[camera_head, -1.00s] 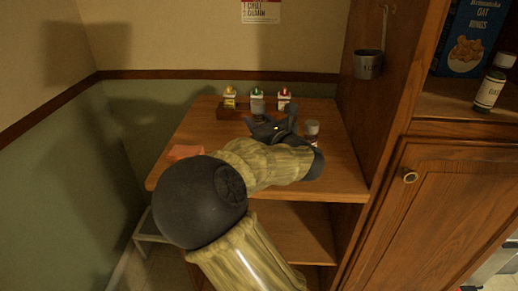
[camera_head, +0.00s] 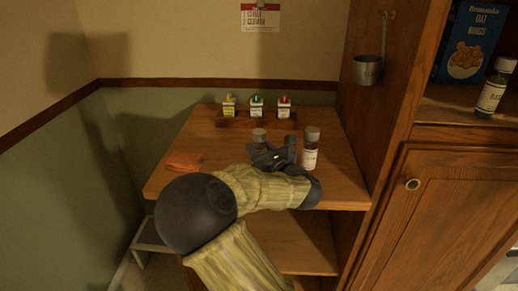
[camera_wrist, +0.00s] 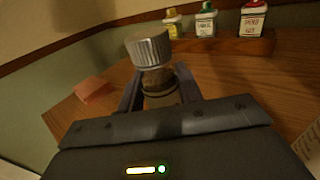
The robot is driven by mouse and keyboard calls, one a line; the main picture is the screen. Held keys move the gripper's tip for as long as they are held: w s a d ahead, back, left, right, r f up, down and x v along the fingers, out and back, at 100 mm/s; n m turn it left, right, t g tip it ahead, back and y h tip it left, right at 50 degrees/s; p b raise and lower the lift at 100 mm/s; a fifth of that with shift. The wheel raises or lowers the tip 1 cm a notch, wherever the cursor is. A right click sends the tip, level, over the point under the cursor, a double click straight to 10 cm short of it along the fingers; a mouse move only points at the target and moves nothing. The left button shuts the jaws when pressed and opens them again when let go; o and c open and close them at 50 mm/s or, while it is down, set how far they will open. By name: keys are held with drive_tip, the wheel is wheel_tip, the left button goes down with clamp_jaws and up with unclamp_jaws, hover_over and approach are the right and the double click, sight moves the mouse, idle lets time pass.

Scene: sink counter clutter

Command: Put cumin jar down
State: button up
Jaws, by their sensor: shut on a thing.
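A jar with a grey ridged lid and brown contents, taken as the cumin jar (camera_wrist: 156,78), stands between my gripper's fingers in the wrist view. Its label is not readable. My gripper (camera_head: 268,154) is shut on it over the wooden counter (camera_head: 222,160). In the head view the jar's lid and top (camera_head: 259,137) show above the dark fingers. The jar's base is hidden, so I cannot tell whether it touches the counter.
Another jar with a white label (camera_head: 310,150) stands close to the right of my gripper. A wooden rack (camera_head: 238,121) with three small bottles is behind. An orange cloth or sponge (camera_head: 184,161) lies left. A metal cup (camera_head: 368,70) hangs on the cabinet side.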

drive_tip(key=shift+f, duration=0.15)
drive_tip(key=o, duration=1)
drive_tip(key=shift+o, duration=0.2)
drive_tip(key=shift+s+r, duration=0.1)
drive_tip(key=shift+r, duration=0.1)
drive_tip(key=v, duration=1.2)
